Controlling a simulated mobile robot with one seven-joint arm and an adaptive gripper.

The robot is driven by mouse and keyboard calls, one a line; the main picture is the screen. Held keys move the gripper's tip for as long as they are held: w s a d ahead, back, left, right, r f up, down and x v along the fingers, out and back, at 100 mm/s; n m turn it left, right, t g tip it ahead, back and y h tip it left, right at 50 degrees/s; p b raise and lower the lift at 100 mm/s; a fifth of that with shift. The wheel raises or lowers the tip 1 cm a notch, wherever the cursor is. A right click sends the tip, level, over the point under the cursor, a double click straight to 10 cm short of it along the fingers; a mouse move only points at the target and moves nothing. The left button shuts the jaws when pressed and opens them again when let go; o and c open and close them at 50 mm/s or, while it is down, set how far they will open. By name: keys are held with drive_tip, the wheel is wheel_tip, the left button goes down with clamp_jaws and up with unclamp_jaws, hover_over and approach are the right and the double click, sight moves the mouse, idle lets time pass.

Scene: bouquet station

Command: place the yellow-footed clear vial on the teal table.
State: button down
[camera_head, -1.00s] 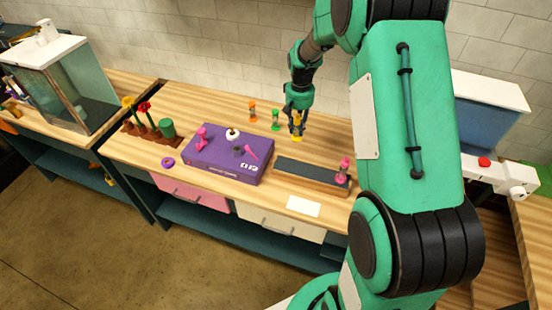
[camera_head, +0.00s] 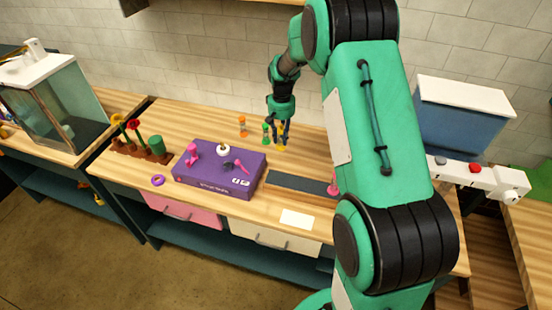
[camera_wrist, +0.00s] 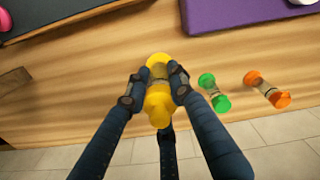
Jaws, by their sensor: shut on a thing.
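My gripper (camera_head: 279,138) is shut on the yellow-footed clear vial (camera_head: 282,149), over the back of the wooden-topped bench. In the wrist view the fingers of my gripper (camera_wrist: 155,90) close around the middle of the vial (camera_wrist: 158,106), with a yellow end showing on each side. The vial looks roughly upright. I cannot tell whether its foot touches the bench. The bench (camera_head: 330,150) has a light wood top over a dark teal frame (camera_head: 215,232); no teal tabletop is clearly in view.
A green vial (camera_wrist: 212,92) and an orange vial (camera_wrist: 267,90) stand beside my gripper. A purple box (camera_head: 215,178) bearing small items and a dark-topped tray (camera_head: 290,183) are in front. A flower planter (camera_head: 140,152) stands left. A glass tank (camera_head: 60,110) is on the left bench.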

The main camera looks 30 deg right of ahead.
sight(281, 125)
drive_tip(key=shift+f, duration=1.7)
drive_tip(key=shift+f+b, duration=0.4)
drive_tip(key=shift+f, duration=2.1)
drive_tip(key=shift+f, duration=0.1)
drive_tip(key=c, duration=1.5)
unclamp_jaws()
wheel_tip(281, 125, up, 12)
drive_tip(key=shift+r+p, duration=0.1)
drive_tip(key=shift+p, duration=0.5)
